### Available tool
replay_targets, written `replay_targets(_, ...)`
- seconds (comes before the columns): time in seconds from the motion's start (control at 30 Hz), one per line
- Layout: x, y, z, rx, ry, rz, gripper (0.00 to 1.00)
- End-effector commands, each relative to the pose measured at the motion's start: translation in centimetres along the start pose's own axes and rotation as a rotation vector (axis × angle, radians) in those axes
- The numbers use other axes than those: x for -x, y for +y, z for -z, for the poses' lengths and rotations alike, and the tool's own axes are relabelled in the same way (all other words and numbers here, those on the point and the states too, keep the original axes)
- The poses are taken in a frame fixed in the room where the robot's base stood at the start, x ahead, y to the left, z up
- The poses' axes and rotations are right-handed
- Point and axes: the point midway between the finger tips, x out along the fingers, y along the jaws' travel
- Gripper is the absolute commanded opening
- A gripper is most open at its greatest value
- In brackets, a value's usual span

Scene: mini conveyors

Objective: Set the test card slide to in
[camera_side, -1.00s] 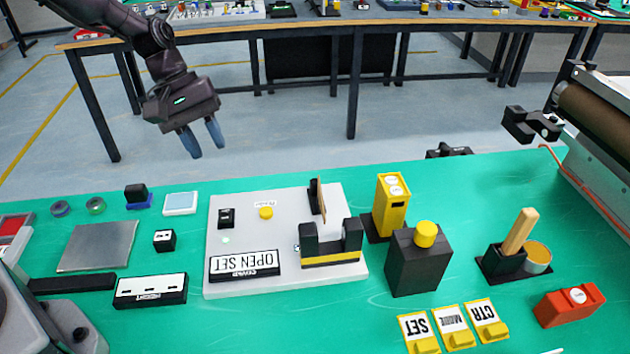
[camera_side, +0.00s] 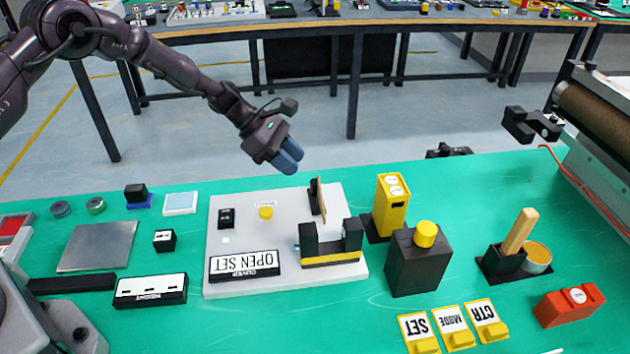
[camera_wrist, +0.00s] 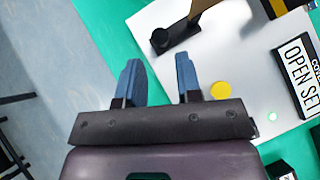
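A light grey plate (camera_side: 230,205) on the green table carries a thin brown upright piece (camera_side: 322,203) with a black mount (camera_side: 313,195) at its back right. A black U-shaped block (camera_side: 330,245) with a yellow stripe stands in front of it. No part is readably marked as the test card slide, so I cannot tell which it is or its setting. My gripper (camera_side: 290,157) is in the air behind and above the plate's back edge. In the wrist view (camera_wrist: 160,78) its two blue fingers are apart with nothing between them. The black mount (camera_wrist: 172,38) lies beyond the fingertips.
The plate also has a yellow button (camera_side: 266,213), a black switch (camera_side: 227,217) and an "OPEN SET" display (camera_side: 245,264). A tall yellow box (camera_side: 391,205) and a black box with a yellow button (camera_side: 419,265) stand close on the right. The table is clear behind the plate.

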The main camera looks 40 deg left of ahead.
Motion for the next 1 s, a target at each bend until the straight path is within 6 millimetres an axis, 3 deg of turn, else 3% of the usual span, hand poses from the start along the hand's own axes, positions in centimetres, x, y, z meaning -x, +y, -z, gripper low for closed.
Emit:
replay_targets(0.1, -2.8, -0.1, 0.0, -0.001, 0.000, 0.003, 0.32)
replay_targets(0.3, -5.9, 0.0, 0.1, -0.001, 0.001, 0.001, 0.32)
replay_targets(0.5, -7.1, 0.0, 0.0, -0.002, 0.000, -0.001, 0.32)
replay_targets(0.77, -7.2, 0.0, 0.0, -0.002, 0.000, -0.001, 0.32)
replay_targets(0.93, -7.2, 0.0, 0.0, -0.002, 0.000, -0.001, 0.00)
replay_targets(1.0, -7.2, 0.0, 0.0, -0.002, 0.000, -0.001, 0.00)
